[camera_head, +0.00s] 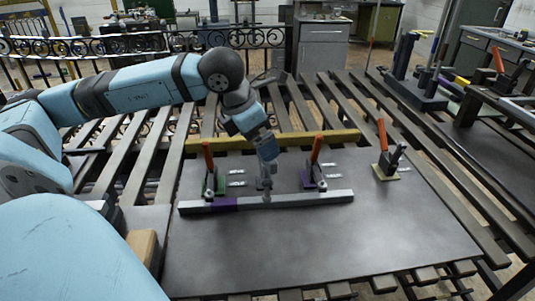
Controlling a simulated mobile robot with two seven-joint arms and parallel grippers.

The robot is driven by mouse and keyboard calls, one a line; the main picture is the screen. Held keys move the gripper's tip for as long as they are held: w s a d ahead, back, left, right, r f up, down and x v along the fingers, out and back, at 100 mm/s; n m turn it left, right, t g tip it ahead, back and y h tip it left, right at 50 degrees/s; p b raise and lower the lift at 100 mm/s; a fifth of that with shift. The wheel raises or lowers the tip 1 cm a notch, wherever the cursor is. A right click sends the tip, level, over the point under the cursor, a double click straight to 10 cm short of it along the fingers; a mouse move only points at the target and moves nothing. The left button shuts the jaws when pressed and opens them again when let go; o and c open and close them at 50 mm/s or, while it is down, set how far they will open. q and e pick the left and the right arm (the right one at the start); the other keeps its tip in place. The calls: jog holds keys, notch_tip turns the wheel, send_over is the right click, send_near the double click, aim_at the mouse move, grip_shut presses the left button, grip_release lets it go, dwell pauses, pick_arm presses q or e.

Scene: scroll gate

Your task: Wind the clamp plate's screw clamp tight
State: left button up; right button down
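The clamp plate (310,245) is a wide dark sheet lying on the slatted table. A grey bar with a purple section (290,200) lies across it. A small grey upright piece (266,184), probably the screw clamp, stands behind the bar's middle; its details are too small to tell. My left gripper (268,158) points down right over this piece, at or just above its top. Its fingers are too small to show whether they are open or shut on it. My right gripper is not in view.
Orange-handled toggle clamps stand on either side of my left gripper, one on a green base (209,170) and one on a purple base (312,167). Another (384,150) stands further right. A yellow bar (290,139) lies behind. The plate's front is clear.

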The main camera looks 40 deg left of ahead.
pick_arm(q)
jog(key=x, duration=0.5)
jog(key=shift+w+f, duration=0.1)
jog(key=shift+f, duration=0.15)
jog(key=c, duration=0.7)
